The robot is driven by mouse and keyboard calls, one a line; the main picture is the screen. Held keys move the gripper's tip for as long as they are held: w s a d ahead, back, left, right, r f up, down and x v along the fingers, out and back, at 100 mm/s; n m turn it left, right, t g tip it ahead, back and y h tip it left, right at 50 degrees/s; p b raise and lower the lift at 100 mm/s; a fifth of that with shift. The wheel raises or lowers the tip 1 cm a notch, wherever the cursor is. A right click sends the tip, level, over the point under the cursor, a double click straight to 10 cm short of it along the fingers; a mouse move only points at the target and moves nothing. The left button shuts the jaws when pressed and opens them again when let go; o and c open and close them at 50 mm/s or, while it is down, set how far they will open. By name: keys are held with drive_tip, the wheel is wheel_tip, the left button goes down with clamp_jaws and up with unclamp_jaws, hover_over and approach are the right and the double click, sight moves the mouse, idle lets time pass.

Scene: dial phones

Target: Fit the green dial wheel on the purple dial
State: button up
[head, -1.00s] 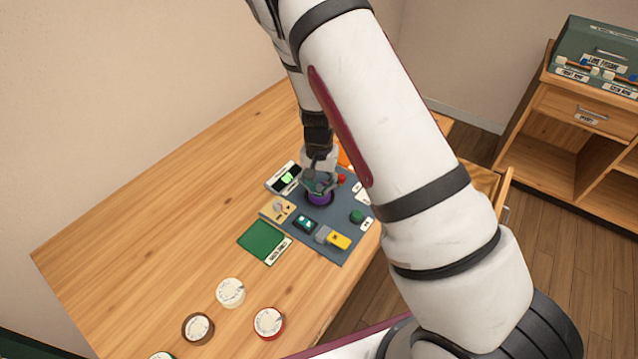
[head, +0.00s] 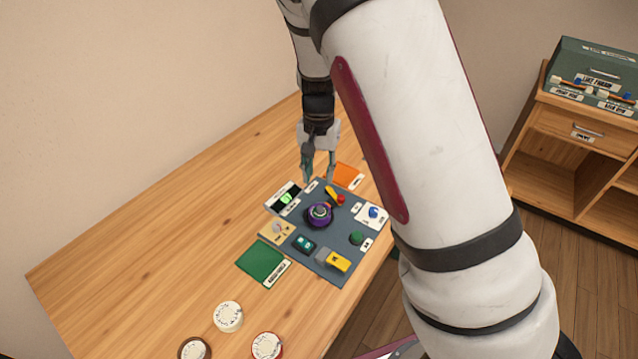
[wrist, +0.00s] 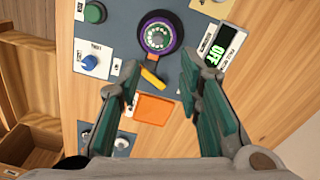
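The purple dial (head: 319,214) sits on the grey-blue panel and also shows at the top of the wrist view (wrist: 177,47). A dark green dial wheel with pale finger holes (wrist: 158,37) lies on it, roughly centred within the purple rim. I cannot tell whether it is fully seated. My gripper (head: 318,180) is open and empty, above the back edge of the panel and clear of the dial. In the wrist view its two fingers (wrist: 160,95) are wide apart with nothing between them.
The panel (head: 334,244) also carries a green knob (head: 356,238), a blue knob (head: 374,212) and a yellow block (head: 339,262). A lit display (head: 284,198) stands at its left. Orange (head: 349,174) and green (head: 261,262) mats flank it. Round pieces (head: 228,316) lie in front.

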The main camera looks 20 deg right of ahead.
drive_tip(key=s+a+r+n+t+y, duration=0.1)
drive_tip(key=s+r+n+t+y, duration=0.3)
drive_tip(key=s+r, duration=1.6)
drive_tip(key=s+d+r+n+t+h, duration=0.1)
drive_tip(key=s+r+n+h, duration=0.2)
drive_tip(key=s, duration=0.4)
drive_tip(key=shift+r+h, duration=0.5)
drive_tip(key=shift+d, duration=0.15)
